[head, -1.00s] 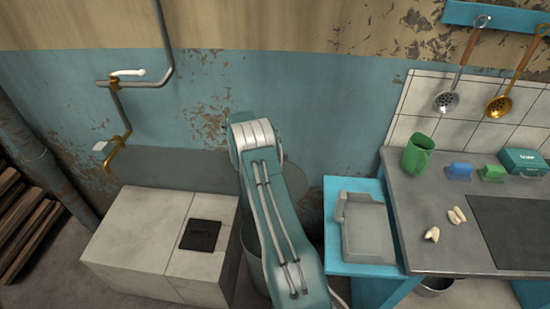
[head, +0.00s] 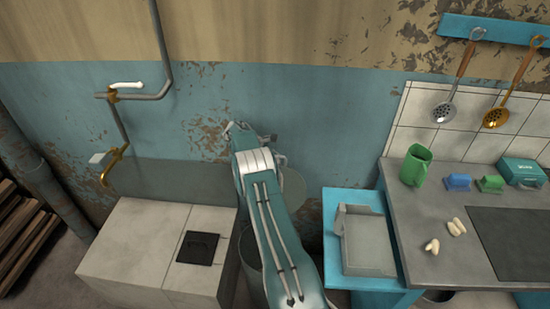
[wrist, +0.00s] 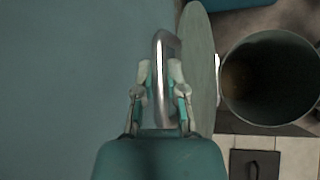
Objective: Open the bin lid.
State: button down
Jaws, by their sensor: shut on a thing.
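The bin (head: 250,262) stands between the white tiled block and the blue sink unit, partly hidden behind my arm. Its round lid (head: 292,192) is raised, showing right of my arm in the head view. In the wrist view the lid (wrist: 201,65) is seen nearly edge-on, beside the open mouth of the bin (wrist: 268,78), whose inside is visible. My gripper (wrist: 160,75) is shut on the lid's metal handle (wrist: 162,50), which lies between the two fingers. In the head view my gripper (head: 240,132) is partly seen at the arm's far end, near the wall.
The tiled block (head: 135,245) with a black plate (head: 198,248) is left of the bin. A blue unit with a grey sink (head: 366,240) is at right, beside the counter (head: 425,200). A pipe with a tap (head: 115,165) runs along the wall at left.

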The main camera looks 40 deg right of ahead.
jog(key=c, duration=0.7)
grip_release()
jog(key=v, duration=1.2)
jog(key=shift+f, duration=0.1)
